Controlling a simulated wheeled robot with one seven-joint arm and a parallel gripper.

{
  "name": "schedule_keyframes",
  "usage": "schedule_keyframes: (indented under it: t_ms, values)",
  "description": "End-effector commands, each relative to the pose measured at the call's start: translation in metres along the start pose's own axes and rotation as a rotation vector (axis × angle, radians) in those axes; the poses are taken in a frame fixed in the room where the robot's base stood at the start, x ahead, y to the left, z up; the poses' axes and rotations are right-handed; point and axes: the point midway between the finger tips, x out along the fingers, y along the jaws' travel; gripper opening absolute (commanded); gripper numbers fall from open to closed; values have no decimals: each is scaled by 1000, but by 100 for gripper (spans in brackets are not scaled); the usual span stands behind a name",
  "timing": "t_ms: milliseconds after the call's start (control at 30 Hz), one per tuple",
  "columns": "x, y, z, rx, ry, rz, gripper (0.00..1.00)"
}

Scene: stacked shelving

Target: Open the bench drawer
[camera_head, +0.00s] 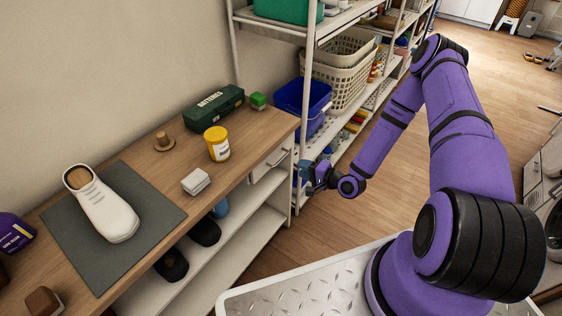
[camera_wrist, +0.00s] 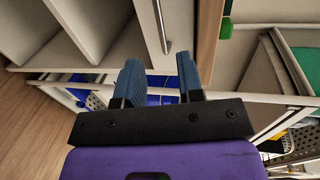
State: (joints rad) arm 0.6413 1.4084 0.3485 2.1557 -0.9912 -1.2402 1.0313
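The bench drawer (camera_head: 268,166) is a pale front under the right end of the wooden bench top, with a metal bar handle (camera_head: 278,157). It looks shut. My gripper (camera_head: 307,172) is just right of the drawer, close to the shelf upright. In the wrist view the blue fingers of my gripper (camera_wrist: 160,66) are apart with nothing between them. The drawer front (camera_wrist: 150,32) and its bar handle (camera_wrist: 163,24) show beyond the fingertips, and the handle lies roughly in line with the gap. I see no contact with the handle.
The bench top (camera_head: 158,180) holds a white shoe on a grey mat, a yellow jar, a dark green batteries box and small blocks. Shelving with a blue bin (camera_head: 302,101) and beige baskets (camera_head: 343,85) stands close behind my gripper.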

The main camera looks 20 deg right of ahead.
Motion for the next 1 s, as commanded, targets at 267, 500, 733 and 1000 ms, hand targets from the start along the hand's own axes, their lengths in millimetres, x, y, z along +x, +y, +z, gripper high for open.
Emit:
schedule_keyframes:
  t_ms: [267, 500, 733, 1000]
  values:
    - [34, 0, 1, -2, -2, -3, 35]
    - [76, 0, 1, -2, -2, -2, 35]
    - [101, 0, 0, 0, -1, 0, 35]
    - [107, 0, 0, 0, 0, 0, 35]
